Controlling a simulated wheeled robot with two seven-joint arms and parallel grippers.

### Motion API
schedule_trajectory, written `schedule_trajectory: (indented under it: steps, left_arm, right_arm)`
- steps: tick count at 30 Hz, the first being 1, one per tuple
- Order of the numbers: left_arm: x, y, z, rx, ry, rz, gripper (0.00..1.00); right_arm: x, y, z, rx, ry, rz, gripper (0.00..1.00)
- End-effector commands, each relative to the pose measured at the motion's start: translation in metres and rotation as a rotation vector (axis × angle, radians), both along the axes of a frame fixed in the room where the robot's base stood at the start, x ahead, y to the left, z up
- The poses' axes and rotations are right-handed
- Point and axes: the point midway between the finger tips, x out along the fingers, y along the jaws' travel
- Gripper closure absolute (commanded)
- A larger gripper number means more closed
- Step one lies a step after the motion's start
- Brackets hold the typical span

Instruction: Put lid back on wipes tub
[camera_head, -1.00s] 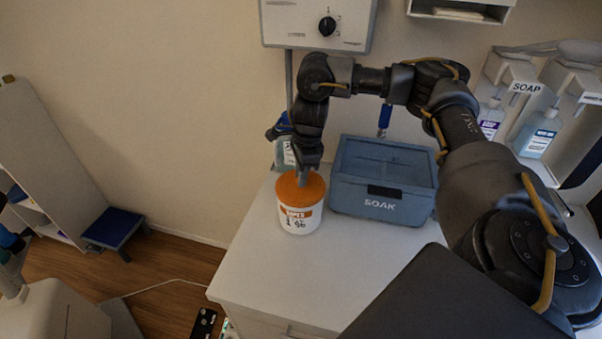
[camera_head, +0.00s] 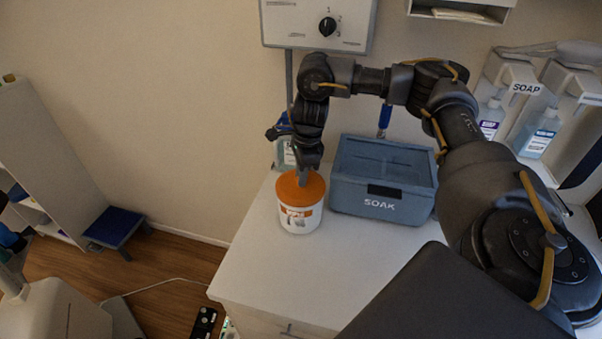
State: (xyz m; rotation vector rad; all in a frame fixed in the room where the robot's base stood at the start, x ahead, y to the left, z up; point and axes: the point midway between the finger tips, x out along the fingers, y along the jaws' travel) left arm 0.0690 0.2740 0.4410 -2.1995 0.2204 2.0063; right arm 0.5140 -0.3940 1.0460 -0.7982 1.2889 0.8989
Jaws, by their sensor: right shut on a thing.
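The wipes tub (camera_head: 299,217) is white with an orange and dark label and stands upright near the back left of the white counter. The orange lid (camera_head: 291,190) sits over the tub's top and looks level; I cannot tell whether it is fully seated. My right gripper (camera_head: 304,176) reaches down from above and is shut on the lid near its back edge. The fingers hide part of the lid. My left gripper is not in view.
A blue-grey box marked SOAK (camera_head: 382,205) stands just right of the tub. A bottle (camera_head: 285,152) is behind the tub, partly hidden by my arm. The counter (camera_head: 270,275) is clear in front. Soap dispensers (camera_head: 540,135) hang at right.

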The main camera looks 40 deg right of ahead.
Motion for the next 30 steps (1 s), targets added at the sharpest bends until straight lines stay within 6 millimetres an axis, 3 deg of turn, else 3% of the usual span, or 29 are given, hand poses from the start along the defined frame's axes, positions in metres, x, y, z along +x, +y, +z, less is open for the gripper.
schedule_trajectory:
  steps: [30]
  left_arm:
    - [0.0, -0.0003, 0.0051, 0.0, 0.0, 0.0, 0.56]
  right_arm:
    - [0.0, 0.0003, 0.0001, 0.0, 0.0, 0.0, 1.0]
